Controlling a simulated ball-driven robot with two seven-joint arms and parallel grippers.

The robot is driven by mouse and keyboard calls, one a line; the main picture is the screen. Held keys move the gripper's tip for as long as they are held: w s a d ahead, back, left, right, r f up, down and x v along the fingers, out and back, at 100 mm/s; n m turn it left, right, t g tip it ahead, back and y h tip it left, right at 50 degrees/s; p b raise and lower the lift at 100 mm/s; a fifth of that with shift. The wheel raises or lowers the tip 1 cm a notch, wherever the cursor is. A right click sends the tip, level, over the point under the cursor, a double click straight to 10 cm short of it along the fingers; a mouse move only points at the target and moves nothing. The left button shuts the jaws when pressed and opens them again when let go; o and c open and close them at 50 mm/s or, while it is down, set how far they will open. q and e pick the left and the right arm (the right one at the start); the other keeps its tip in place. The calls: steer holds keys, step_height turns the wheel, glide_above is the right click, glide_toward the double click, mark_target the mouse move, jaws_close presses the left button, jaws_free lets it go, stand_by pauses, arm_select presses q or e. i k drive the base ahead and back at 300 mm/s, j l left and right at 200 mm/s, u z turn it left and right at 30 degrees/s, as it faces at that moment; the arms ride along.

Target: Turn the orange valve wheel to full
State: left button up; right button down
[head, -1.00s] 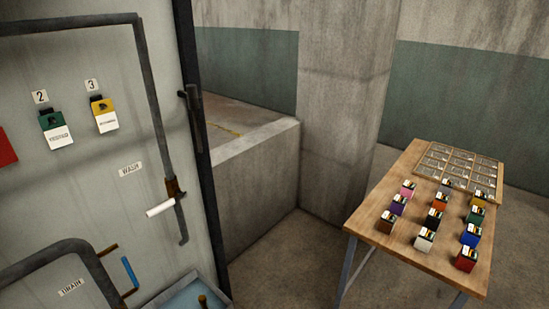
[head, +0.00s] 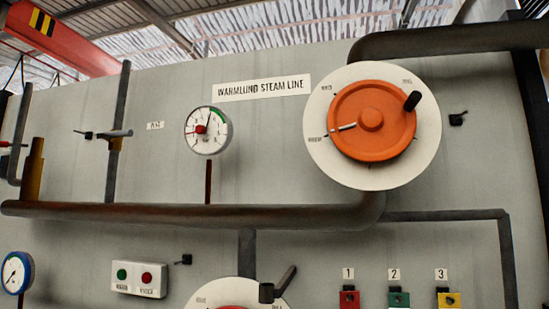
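The orange valve wheel (head: 371,121) is at the upper right of the head view, on a round white dial plate (head: 432,125) on the grey wall panel. A black knob handle (head: 412,101) sticks out at the wheel's upper right. A pale pointer (head: 343,127) on the wheel points left, close to a label at the plate's left edge. Other labels stand along the plate's upper rim; they are too small to read surely. Neither of my grippers is in view.
A white gauge (head: 208,130) is left of the wheel, under a "WARMLUND STEAM LINE" sign (head: 262,88). A thick pipe (head: 180,212) runs below. Lower down are a green-and-red button box (head: 139,279), a second dial with a black lever (head: 287,281), and numbered tags (head: 394,274).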

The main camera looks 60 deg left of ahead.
mark_target(371, 121)
steer(key=u, duration=2.45)
steer(key=l+z, duration=0.3)
steer(key=l, duration=1.45)
steer(key=i+j+z, duration=0.5)
steer(key=j+z, duration=0.15)
